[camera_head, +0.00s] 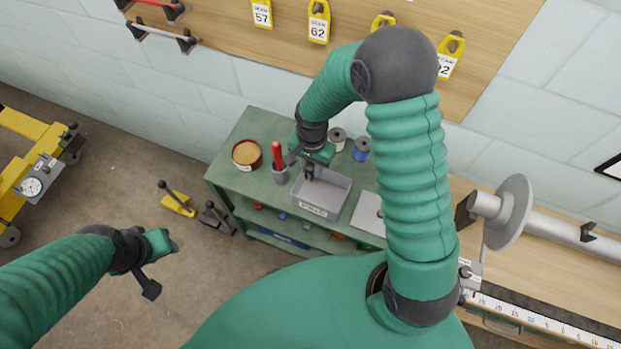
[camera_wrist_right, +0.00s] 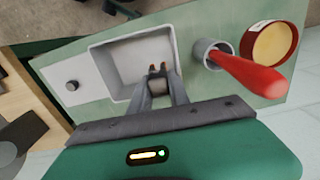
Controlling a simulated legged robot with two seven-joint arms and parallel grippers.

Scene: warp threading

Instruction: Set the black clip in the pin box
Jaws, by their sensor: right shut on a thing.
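The pin box (camera_head: 312,208) is a grey open tray with a label on its front, standing on the green cart. It also shows in the right wrist view (camera_wrist_right: 98,66). My right gripper (camera_head: 310,176) points down over the box's back left part. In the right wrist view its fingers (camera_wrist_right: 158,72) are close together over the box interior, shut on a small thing. I take this to be the black clip, but it is mostly hidden by the fingers. I cannot tell if it touches the box floor. My left gripper (camera_head: 152,268) hangs above the floor, away from the cart.
On the cart (camera_head: 237,135), a grey cup (camera_head: 281,175) with a red-handled tool and a round red-rimmed tin (camera_head: 246,155) stand left of the box. Two spools (camera_head: 361,150) stand behind it. A light plate (camera_head: 368,214) with a dark knob lies to the right.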

